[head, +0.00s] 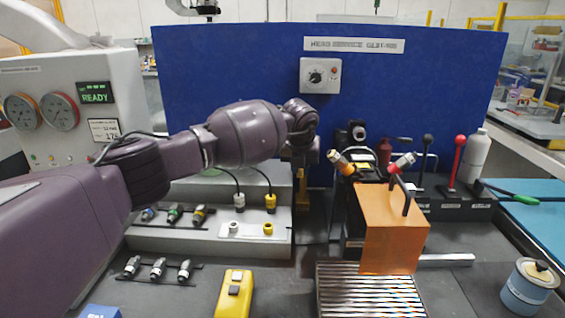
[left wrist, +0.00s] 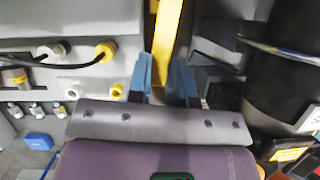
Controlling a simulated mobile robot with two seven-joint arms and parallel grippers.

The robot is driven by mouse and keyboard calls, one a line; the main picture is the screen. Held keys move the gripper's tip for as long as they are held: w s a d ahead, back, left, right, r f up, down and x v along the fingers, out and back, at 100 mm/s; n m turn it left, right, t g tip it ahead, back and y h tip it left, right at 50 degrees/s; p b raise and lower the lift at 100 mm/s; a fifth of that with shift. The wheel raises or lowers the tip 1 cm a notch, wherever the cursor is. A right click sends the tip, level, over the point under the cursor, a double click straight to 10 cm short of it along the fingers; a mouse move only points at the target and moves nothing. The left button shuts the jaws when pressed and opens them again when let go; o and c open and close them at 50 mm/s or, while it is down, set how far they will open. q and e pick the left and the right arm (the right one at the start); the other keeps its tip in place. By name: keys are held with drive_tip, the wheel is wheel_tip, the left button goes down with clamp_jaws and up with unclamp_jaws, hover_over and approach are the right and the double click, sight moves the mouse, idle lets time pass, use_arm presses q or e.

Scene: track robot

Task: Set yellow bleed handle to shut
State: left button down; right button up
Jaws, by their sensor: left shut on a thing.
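The yellow bleed handle (head: 301,198) shows as a narrow yellow strip below my left gripper (head: 300,170), between the grey connector box and the dark machine. In the left wrist view the handle (left wrist: 168,35) is a long yellow bar running up between the blue fingers of my left gripper (left wrist: 163,78). The gripper is shut on the handle. The handle's pivot and any position marks are hidden, so its exact setting cannot be told. My right gripper is not in view.
A grey connector box (head: 212,240) with cables stands left of the handle. A dark machine with an orange guard (head: 393,225) stands to the right. A blue panel (head: 235,70) rises behind. A yellow box (head: 234,293) and slatted grate (head: 368,290) lie in front.

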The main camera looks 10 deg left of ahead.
use_arm(q)
drive_tip(key=shift+w+d+r+n+y+p, duration=0.1)
drive_tip(key=shift+d+n+y+p, duration=0.3)
drive_tip(key=shift+d+n, duration=0.4)
drive_tip(key=shift+a, duration=0.15)
drive_tip(key=c, duration=1)
unclamp_jaws()
drive_tip(key=p+v, duration=0.1)
drive_tip(key=v, duration=0.9)
drive_tip(key=shift+r, duration=0.35)
